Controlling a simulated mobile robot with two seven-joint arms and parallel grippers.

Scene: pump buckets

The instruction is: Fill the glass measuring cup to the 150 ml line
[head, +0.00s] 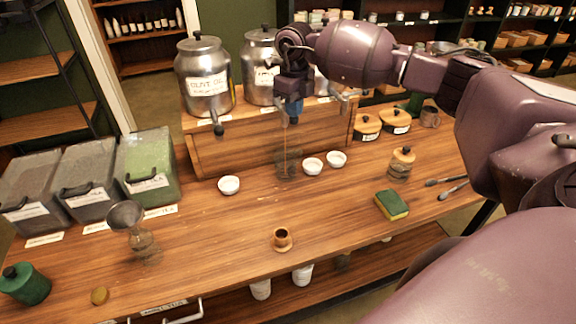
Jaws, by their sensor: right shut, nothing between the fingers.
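The glass measuring cup (288,166) is a faint, see-through shape on the table in front of the wooden dispenser stand. A thin amber streak (283,138) runs from the area of my right gripper down to the cup, like a falling stream. The cup's marks and level are too small to read. My right gripper (293,116) is shut and empty, high above the cup, in front of a steel canister (260,60). It hides that canister's tap, so I cannot tell whether it touches it. My left gripper is out of view.
A steel canister labelled olive oil (205,80) stands left on the wooden stand (235,150). White bowls (229,185) flank the cup. The table's middle front is mostly clear.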

